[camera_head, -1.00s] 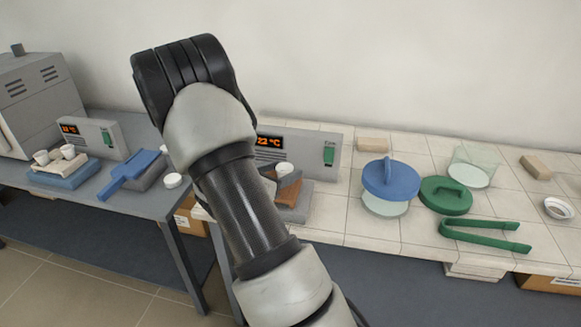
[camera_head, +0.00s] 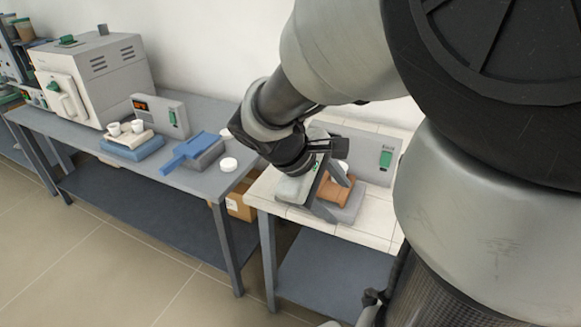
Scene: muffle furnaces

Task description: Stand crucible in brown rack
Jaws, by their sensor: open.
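The brown rack (camera_head: 334,191) lies on a grey slab on the white-tiled bench, partly hidden by my gripper. My gripper (camera_head: 337,194) is open, low over the rack's left side; whether it touches anything cannot be told. A small white crucible (camera_head: 344,167) shows just behind the fingers, partly covered; whether it stands in the rack or behind it is unclear. Two more white crucibles, a left one (camera_head: 114,129) and a right one (camera_head: 137,126), stand on a cream rack (camera_head: 126,138) on the left bench.
A grey control box (camera_head: 372,158) stands behind the brown rack. A blue-handled tool (camera_head: 190,150) and a round white piece (camera_head: 229,164) are on the grey bench (camera_head: 205,182). A furnace (camera_head: 95,75) stands far left. My arm hides the right side.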

